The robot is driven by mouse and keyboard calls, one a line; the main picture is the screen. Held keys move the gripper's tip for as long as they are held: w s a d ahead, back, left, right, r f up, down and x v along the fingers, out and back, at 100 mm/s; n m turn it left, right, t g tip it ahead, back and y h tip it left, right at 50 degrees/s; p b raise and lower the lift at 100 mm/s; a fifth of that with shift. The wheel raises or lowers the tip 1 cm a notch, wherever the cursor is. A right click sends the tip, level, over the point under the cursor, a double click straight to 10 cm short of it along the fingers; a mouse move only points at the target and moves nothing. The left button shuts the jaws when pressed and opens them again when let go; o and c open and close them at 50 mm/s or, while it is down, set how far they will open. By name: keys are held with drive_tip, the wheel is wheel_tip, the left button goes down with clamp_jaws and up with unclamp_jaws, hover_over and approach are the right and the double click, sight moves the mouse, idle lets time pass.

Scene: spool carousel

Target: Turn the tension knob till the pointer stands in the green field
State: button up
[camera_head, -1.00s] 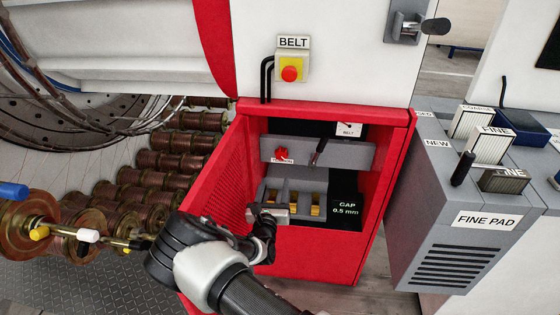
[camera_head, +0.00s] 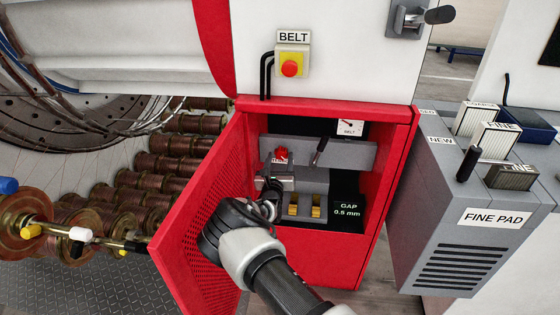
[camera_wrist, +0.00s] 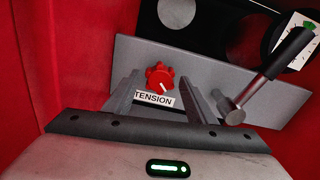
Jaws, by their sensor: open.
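The red tension knob (camera_head: 281,154) sits on a grey panel inside the open red cabinet, with its label below it. In the wrist view the knob (camera_wrist: 160,77) shows a white mark at its lower right, above the "TENSION" label (camera_wrist: 154,99). My gripper (camera_head: 275,182) is inside the cabinet, just below the knob. In the wrist view my open gripper (camera_wrist: 163,90) has one finger on each side of the knob and label; contact cannot be told. The belt gauge (camera_head: 350,127) has a pointer too small to read; a green patch shows on its partly cut-off dial (camera_wrist: 309,25).
A black-handled lever (camera_wrist: 270,75) stands right of the knob, close to the right finger. The open mesh door (camera_head: 200,220) lies left of my arm. A "GAP 0.5 mm" block (camera_head: 346,210) and yellow pieces (camera_head: 293,210) are below. The red stop button (camera_head: 290,68) is above.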

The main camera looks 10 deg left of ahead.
drive_tip(key=c, duration=1)
drive_tip(key=shift+c, duration=0.2)
drive_tip(key=shift+r, duration=0.1)
drive_tip(key=m+p, duration=0.2)
drive_tip(key=m, duration=0.1)
drive_tip(key=shift+d, duration=0.1)
drive_tip(key=m+p, duration=0.1)
drive_tip(key=m, duration=0.1)
drive_tip(key=shift+m, duration=0.4)
drive_tip(key=m+p, duration=0.1)
drive_tip(key=m, duration=0.3)
drive_tip(key=shift+p, duration=0.4)
drive_tip(key=shift+m, duration=1.8)
drive_tip(key=shift+f+m+p, duration=0.2)
drive_tip(key=shift+m+p, duration=0.1)
